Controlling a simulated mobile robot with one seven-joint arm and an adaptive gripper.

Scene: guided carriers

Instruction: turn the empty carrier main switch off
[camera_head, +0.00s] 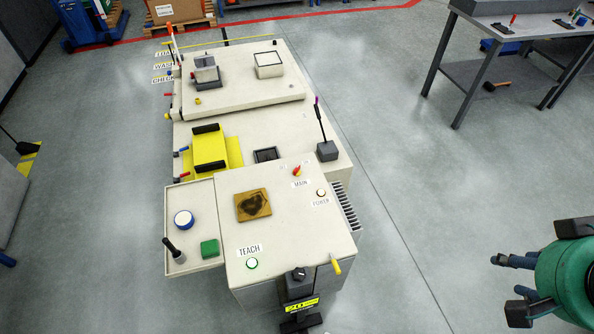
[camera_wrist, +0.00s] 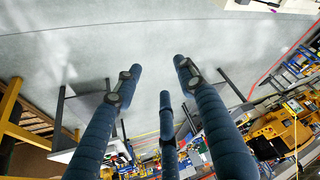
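The main switch (camera_head: 297,171) is a small red and yellow rotary knob on the pale top of a white carrier (camera_head: 290,225), above a MAIN label (camera_head: 300,183). Its exact turn position is too small to tell. A round button or lamp (camera_head: 320,192) marked POWER sits just below right of it. My gripper (camera_head: 510,285) is at the lower right of the head view, well apart from the carrier and over the floor. In the wrist view my gripper (camera_wrist: 157,78) has its blue fingers spread with nothing between them. The switch does not show in the wrist view.
A grey workbench (camera_head: 520,25) stands upper right. Floor between carrier and gripper is clear.

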